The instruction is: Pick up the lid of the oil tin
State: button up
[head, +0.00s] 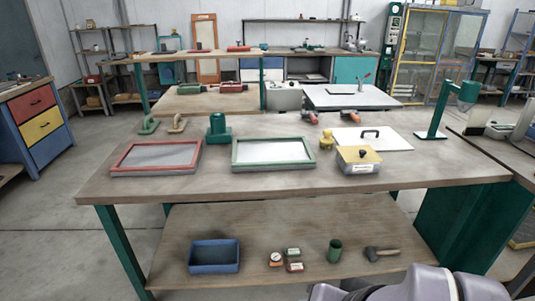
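A small grey box-shaped tin (359,169) stands near the front right of the workbench, with a white label on its front too small to read. A flat yellow-tan lid (360,155) with a small dark knob sits on top of it. This looks like the oil tin, but I cannot confirm it from the label. A wide white plate with a black handle (388,142) lies just behind it. My gripper is not in view; only a grey part of my arm shows at the bottom right.
A red-framed screen (157,172) and a green-framed screen (273,167) lie left of the tin. A small yellow object (326,142) stands behind it at left. A green stand (436,118) rises at right. The lower shelf holds a blue bin (214,264), small tins and a hammer.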

aim_at(362, 153)
jog(key=i+l+z, duration=0.1)
jog(key=i+l, duration=0.35)
jog(key=i+l+z, duration=0.15)
jog(key=i+l, duration=0.3)
jog(key=i+l+z, duration=0.1)
jog(key=i+l, duration=0.25)
jog(key=i, duration=0.25)
jog(key=i+l+z, duration=0.1)
jog(key=i+l, duration=0.2)
jog(key=i, duration=0.25)
